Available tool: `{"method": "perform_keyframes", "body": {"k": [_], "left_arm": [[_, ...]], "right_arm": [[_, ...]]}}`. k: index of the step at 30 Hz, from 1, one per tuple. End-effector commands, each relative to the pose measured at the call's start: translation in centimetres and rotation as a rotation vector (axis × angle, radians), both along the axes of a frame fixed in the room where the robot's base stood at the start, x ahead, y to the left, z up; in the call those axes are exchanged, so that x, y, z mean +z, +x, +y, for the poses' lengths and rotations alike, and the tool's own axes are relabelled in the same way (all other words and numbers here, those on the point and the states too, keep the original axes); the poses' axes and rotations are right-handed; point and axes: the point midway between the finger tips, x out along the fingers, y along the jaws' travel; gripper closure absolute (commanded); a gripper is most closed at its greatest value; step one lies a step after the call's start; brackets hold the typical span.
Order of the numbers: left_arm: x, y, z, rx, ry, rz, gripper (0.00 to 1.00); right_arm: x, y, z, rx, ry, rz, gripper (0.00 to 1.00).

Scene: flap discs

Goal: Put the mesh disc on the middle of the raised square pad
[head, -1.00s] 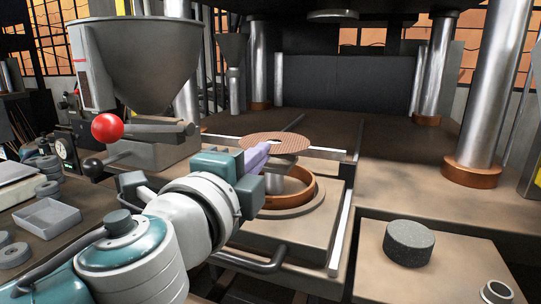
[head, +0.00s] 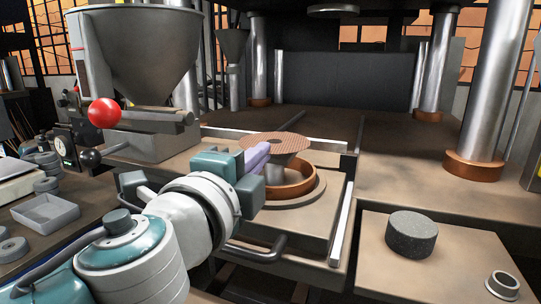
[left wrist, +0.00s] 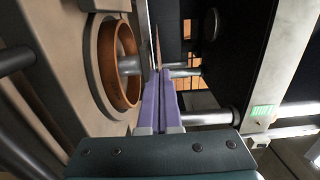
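The mesh disc (head: 276,145) is thin, round and reddish brown. It is held flat above the copper ring in the head view and shows nearly edge-on in the left wrist view (left wrist: 157,45). My left gripper (head: 258,155) has its lavender fingers (left wrist: 158,98) shut on the disc's near-left rim. The raised square pad (head: 310,222) is a tan block below, bearing the copper ring (head: 305,188). A grey centre post (head: 291,166) inside the ring stands under the disc; whether they touch I cannot tell. My right gripper is not in view.
A hopper (head: 140,60) and a red knob (head: 104,113) stand at left. Metal rails (head: 343,220) edge the pad, with a handle (head: 255,252) in front. A dark grey puck (head: 411,233) rests at right. Steel columns (head: 489,80) rise behind.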

Motion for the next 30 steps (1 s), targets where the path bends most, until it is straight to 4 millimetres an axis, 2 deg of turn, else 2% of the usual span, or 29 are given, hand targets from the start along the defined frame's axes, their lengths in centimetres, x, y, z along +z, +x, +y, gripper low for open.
{"method": "perform_keyframes", "body": {"k": [30], "left_arm": [[-0.73, 0.0, 0.0, 0.0, 0.0, 0.0, 1.0]], "right_arm": [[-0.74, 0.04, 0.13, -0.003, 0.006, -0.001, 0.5]]}}
